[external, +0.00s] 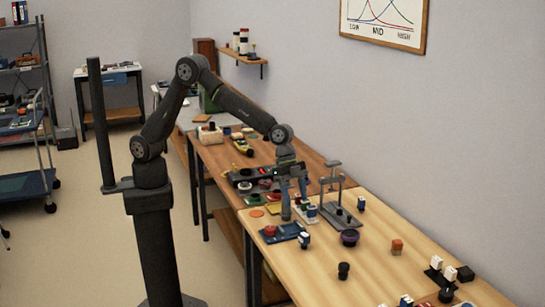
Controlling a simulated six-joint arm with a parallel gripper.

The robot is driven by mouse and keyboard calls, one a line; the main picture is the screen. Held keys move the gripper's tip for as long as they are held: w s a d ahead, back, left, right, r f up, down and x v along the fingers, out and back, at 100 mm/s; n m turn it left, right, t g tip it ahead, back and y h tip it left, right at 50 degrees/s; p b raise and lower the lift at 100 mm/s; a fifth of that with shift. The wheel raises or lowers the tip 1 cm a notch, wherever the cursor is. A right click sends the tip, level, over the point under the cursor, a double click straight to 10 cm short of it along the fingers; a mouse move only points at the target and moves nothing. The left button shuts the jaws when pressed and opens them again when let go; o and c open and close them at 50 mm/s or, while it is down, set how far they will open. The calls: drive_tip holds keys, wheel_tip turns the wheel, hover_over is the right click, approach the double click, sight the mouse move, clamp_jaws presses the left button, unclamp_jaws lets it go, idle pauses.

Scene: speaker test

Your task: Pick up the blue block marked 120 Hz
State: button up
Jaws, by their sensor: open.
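My gripper (294,203) points down over the workbench, its two fingers apart. Several small blue-and-white blocks are in view: one (304,240) at the front edge beside a blue tray, one (311,211) just right of my gripper, and one (361,203) further right near the wall. Another blue block (406,301) is cut off by the bottom edge. Their markings are too small to read, so I cannot tell which is marked 120 Hz. I see nothing held between the fingers, though small items close behind them make this hard to judge.
A grey stand with an upright post (323,192) is close to the right of my gripper. A blue tray (281,233), a dark purple round part (349,238), a black knob (344,270) and an orange block (397,247) are on the bench. Bare wood lies between them.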

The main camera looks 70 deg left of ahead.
sight(303, 233)
drive_tip(key=x, duration=1.6)
drive_tip(key=shift+s+d, duration=0.15)
drive_tip(key=shift+c, duration=0.2)
drive_tip(key=c, duration=1)
